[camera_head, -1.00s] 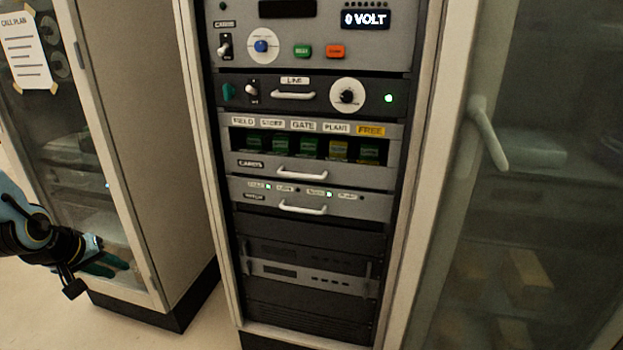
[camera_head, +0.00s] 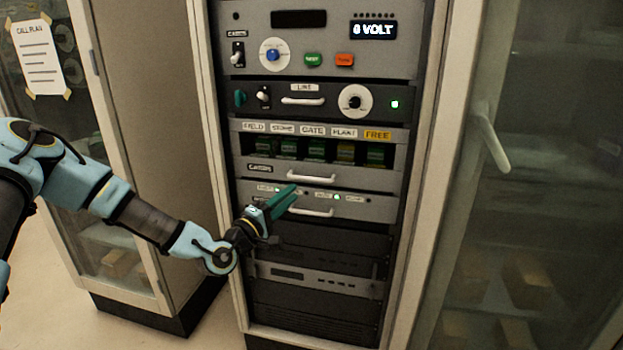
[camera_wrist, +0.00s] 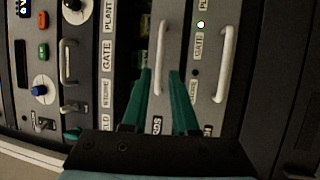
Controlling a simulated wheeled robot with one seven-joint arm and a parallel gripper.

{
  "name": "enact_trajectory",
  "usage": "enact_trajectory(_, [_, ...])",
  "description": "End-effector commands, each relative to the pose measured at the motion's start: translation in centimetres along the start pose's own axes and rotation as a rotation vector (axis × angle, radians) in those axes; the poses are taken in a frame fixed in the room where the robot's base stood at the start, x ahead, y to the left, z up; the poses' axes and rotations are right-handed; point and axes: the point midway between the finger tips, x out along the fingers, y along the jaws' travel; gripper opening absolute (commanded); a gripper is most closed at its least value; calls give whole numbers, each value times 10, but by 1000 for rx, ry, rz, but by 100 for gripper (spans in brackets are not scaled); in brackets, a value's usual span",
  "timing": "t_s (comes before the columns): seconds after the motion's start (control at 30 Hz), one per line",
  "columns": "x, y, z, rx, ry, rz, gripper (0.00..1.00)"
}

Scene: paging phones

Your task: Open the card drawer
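The card drawer (camera_head: 258,169) is the grey panel marked CARDS, under a row of green cards in the rack. Its white bar handle (camera_head: 306,178) also shows in the wrist view (camera_wrist: 161,38). My gripper (camera_head: 290,196), with green fingers, is in front of the rack, just below and left of that handle in the head view. In the wrist view my gripper (camera_wrist: 161,72) is open, and the near end of the handle appears between the fingertips. I cannot tell whether they touch it. The drawer looks flush with the rack.
A second drawer with a similar handle (camera_head: 311,211) lies just below. Above is the LINE panel with its handle (camera_head: 303,101) and a dial. Glass-door cabinets stand on both sides; the right one has a protruding handle (camera_head: 492,140).

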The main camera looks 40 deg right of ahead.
Motion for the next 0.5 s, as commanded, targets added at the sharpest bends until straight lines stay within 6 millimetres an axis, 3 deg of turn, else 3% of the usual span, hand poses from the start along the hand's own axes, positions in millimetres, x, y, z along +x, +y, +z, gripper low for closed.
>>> enact_trajectory(0.3, [60, 3, 1, 2, -1, -1, 27])
enact_trajectory(0.5, [80, 1, 1, 1, -2, -2, 27])
